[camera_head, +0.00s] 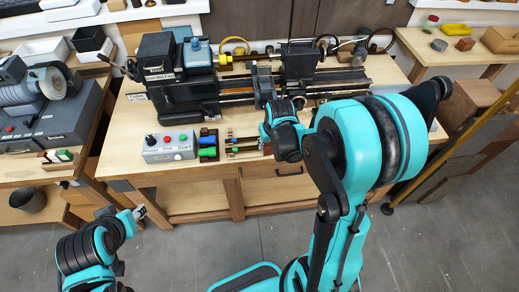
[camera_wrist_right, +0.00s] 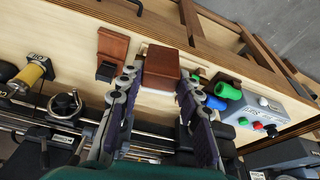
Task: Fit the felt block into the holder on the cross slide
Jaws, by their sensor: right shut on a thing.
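The felt block (camera_wrist_right: 162,68) is a reddish-brown block with a white edge, between the fingertips of my right gripper (camera_wrist_right: 158,82) in the right wrist view. The gripper is shut on it, over the front part of the bench. In the head view my right gripper (camera_head: 280,135) is largely hidden by its own arm, and the block cannot be made out. The cross slide (camera_head: 264,88) is at the middle of the lathe, behind my right gripper. The holder cannot be told apart clearly. My left gripper (camera_head: 136,214) is low in front of the bench, too small to read.
Another brown block with a dark part (camera_wrist_right: 112,45) is beside the held one. A button box (camera_head: 168,147) and green and blue cylinders (camera_head: 207,146) stand at the bench's front left. The lathe headstock (camera_head: 180,85) is at the back left. Floor before the bench is clear.

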